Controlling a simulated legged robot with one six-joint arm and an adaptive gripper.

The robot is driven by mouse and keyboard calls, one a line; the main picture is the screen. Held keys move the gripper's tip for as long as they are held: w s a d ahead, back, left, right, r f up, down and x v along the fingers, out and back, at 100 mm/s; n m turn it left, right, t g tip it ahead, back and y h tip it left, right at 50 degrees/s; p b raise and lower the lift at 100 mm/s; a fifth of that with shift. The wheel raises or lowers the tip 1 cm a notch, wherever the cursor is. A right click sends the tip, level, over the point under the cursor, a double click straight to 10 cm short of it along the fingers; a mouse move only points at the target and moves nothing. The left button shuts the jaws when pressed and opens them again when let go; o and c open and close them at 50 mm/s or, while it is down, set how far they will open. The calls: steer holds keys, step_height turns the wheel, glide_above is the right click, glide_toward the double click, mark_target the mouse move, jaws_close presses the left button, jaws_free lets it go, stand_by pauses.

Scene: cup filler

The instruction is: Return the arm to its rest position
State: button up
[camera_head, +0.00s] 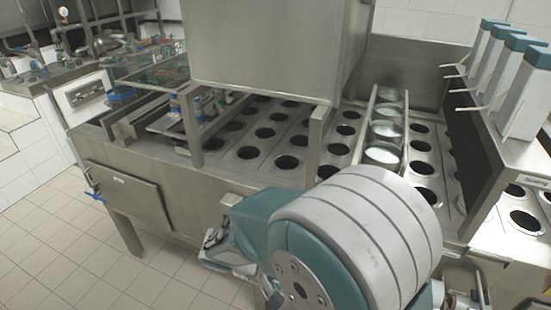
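My arm fills the lower middle of the head view, with a large white and teal joint (350,230) close to the camera. It hides part of the machine's front edge. At its left, a smaller grey and dark part (222,250) shows in front of the machine; it may be my gripper, but its fingers cannot be made out. I cannot tell whether it is open or shut, and I see nothing held.
A steel filling machine (265,178) with rows of round holes stands just beyond my arm. A rack (388,130) holds several white-filled cups. White and teal dispensers (524,95) stand at right. Tiled floor (60,240) is clear at left.

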steer(key=s+d+r+m+t+y, duration=0.2)
steer(key=s+d+r+y, duration=0.2)
steer(key=r, duration=0.4)
steer(key=s+d+r+m+t+y, duration=0.2)
steer(key=s+d+r+m+y, duration=0.1)
steer(key=s+d+r+y, duration=0.2)
steer(key=shift+s+d+r, duration=0.5)
steer(key=shift+d+r, duration=0.85)
steer(key=shift+r, duration=0.45)
